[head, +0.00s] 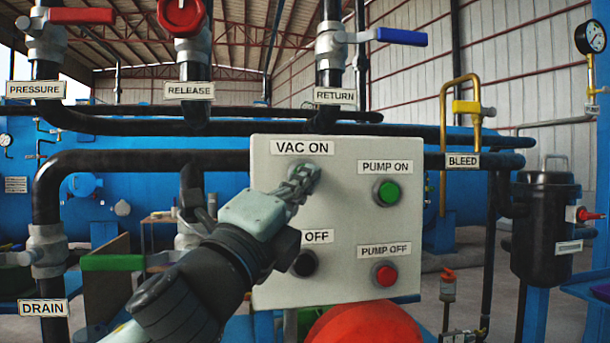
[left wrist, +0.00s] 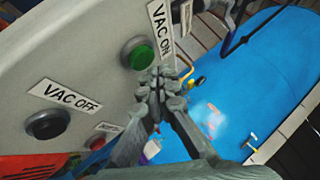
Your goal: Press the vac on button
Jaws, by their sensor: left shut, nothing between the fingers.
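The control panel (head: 340,220) is a pale grey box with round buttons. The "VAC ON" label (head: 302,147) is at its upper left. In the left wrist view the vac on button (left wrist: 138,53) is green with a dark ring, beside its label. My left gripper (head: 306,174) is shut and empty, with its tips just below that label, covering most of the button in the head view. In the left wrist view the fingertips (left wrist: 161,84) lie close to the button's lower right edge; I cannot tell whether they touch it. My right gripper is not in view.
The panel also has a green pump on button (head: 387,192), a red pump off button (head: 385,273) and a black vac off button (head: 305,263), partly behind my left arm. Black pipes with valves surround the panel, including a green handle (head: 112,262) at left.

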